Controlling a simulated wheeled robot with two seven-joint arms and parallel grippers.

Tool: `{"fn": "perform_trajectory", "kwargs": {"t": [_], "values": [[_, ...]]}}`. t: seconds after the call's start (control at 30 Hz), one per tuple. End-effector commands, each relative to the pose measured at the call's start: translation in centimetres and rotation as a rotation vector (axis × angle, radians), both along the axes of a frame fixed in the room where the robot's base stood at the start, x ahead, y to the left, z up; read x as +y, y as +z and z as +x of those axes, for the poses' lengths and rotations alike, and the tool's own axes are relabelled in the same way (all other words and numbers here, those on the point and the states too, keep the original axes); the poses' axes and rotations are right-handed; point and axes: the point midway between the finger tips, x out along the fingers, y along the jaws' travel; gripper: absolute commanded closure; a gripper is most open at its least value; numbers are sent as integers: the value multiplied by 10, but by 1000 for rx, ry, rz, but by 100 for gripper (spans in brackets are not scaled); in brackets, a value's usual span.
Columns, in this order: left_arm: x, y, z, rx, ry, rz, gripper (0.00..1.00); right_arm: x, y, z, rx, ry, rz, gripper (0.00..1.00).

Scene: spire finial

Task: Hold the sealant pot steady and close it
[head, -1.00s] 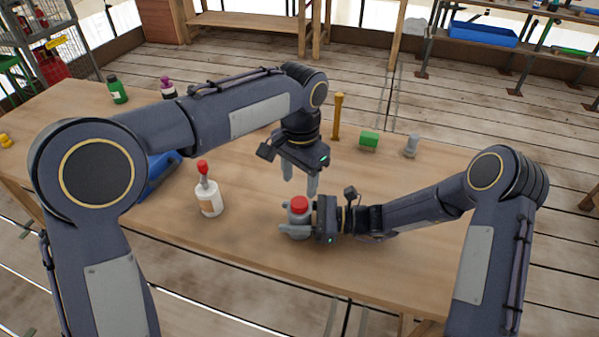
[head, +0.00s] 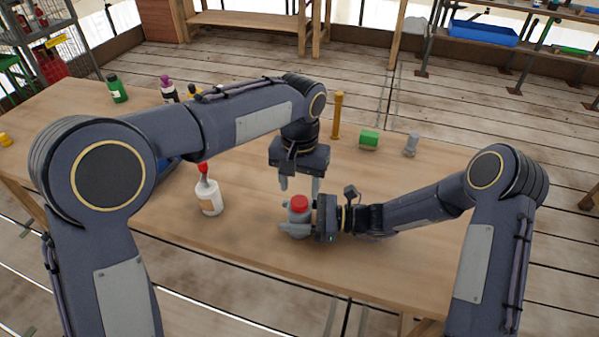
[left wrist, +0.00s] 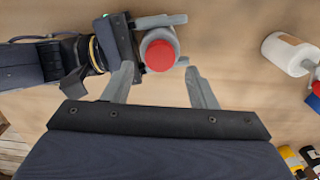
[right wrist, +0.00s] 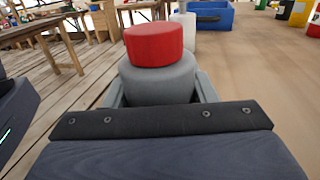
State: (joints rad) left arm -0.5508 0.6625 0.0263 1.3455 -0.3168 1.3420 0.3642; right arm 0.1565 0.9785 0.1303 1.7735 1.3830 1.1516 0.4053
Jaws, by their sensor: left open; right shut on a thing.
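The sealant pot (head: 298,218) is a small grey pot with a red lid (head: 299,202) on top, standing on the table. In the right wrist view the pot (right wrist: 158,82) is between the fingers and its red lid (right wrist: 153,44) sits slightly off to one side. My right gripper (head: 297,229) is shut on the pot from the right. My left gripper (head: 300,186) points down, open and empty, just above and behind the pot. In the left wrist view the lid (left wrist: 160,55) lies ahead of the open fingertips (left wrist: 160,75), not between them.
A white bottle with a red top (head: 208,197) stands left of the pot. A green block (head: 369,140), a grey piece (head: 411,145) and a yellow post (head: 337,116) stand toward the back. A blue bin (right wrist: 212,15) shows in the right wrist view. The table's front is clear.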

Motion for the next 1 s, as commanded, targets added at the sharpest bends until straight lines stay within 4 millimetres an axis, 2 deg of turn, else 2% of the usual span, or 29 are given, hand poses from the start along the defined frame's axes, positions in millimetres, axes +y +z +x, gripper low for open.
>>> {"fn": "perform_trajectory", "kwargs": {"t": [0.1, 0.3, 0.67, 0.77, 1.0], "values": [[0, -19, -1, 3, -1, 2, 48, 0, 0, 0, 0, 0, 0, 100], [0, -40, 0, 2, 1, 2, 48, 0, 0, 0, 0, 0, 0, 100], [0, -45, 0, -1, 0, 0, 48, 0, 0, 0, 0, 0, 0, 100], [0, -45, 0, -1, 0, 0, 59, 0, 0, 0, 0, 0, 0, 100], [0, -45, 0, -1, 0, 0, 90, 0, 0, 0, 0, 0, 0, 100]]}}
